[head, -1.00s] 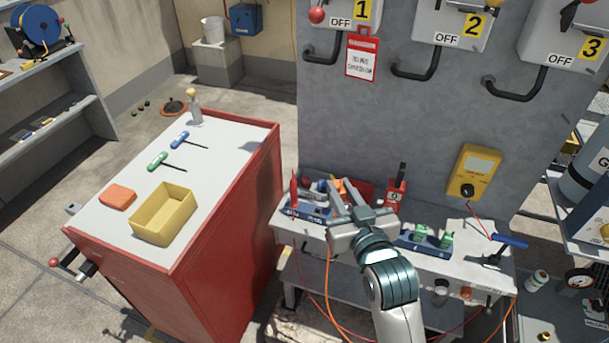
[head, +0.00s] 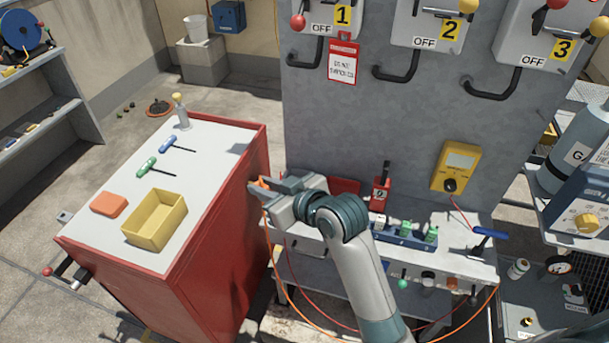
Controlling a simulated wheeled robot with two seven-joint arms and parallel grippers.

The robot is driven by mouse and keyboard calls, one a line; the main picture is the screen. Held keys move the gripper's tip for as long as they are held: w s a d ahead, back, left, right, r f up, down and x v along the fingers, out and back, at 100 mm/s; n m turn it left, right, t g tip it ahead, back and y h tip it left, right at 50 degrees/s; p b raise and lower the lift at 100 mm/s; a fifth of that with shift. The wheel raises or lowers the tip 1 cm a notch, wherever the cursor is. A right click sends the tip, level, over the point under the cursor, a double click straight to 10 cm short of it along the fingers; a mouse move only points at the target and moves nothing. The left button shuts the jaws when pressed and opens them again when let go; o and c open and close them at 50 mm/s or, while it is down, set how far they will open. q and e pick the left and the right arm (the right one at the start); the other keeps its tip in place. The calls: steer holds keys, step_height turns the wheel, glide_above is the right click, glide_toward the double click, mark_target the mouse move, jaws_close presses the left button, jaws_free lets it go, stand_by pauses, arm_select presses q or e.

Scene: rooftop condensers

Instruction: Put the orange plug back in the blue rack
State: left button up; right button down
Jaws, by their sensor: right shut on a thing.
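My right gripper (head: 263,185) points left at the bench's left end, close to the red cabinet's side. It is shut on the orange plug (head: 264,181), a small part of which shows between the fingers. An orange cable (head: 268,235) hangs below it. A blue rack (head: 405,236) with green and white pieces in it stands on the bench, right of my arm and apart from the plug. The left part of the bench top, where another blue block stood, is largely hidden by my gripper and arm. My left gripper is not in view.
The red cabinet (head: 215,240) on the left carries a yellow bin (head: 155,220), an orange block (head: 108,204), and green and blue hex keys. The grey wall panel with switches rises behind the bench (head: 455,262). A yellow meter (head: 455,165) hangs there.

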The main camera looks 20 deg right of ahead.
steer(key=w+a+f+n+g+h+p, duration=0.2)
steer(key=a+f+n+g+p, duration=0.5)
steer(key=n+g, duration=0.7)
steer(key=w+d+n+t+h+p, duration=0.1)
steer(key=d+n, duration=0.3)
steer(key=d, duration=0.5)
steer(key=w+d+n+t+h+p, duration=0.2)
steer(key=d+n+h+p, duration=0.1)
steer(key=d, duration=0.6)
steer(key=n+h, duration=0.1)
steer(key=n, duration=0.1)
steer(key=shift+w+n+t, duration=0.15)
steer(key=shift+n+t, duration=0.15)
steer(key=shift+f, duration=0.1)
steer(key=shift+f+b, duration=2.95)
steer(key=shift+b, duration=0.3)
steer(key=shift+f, duration=0.8)
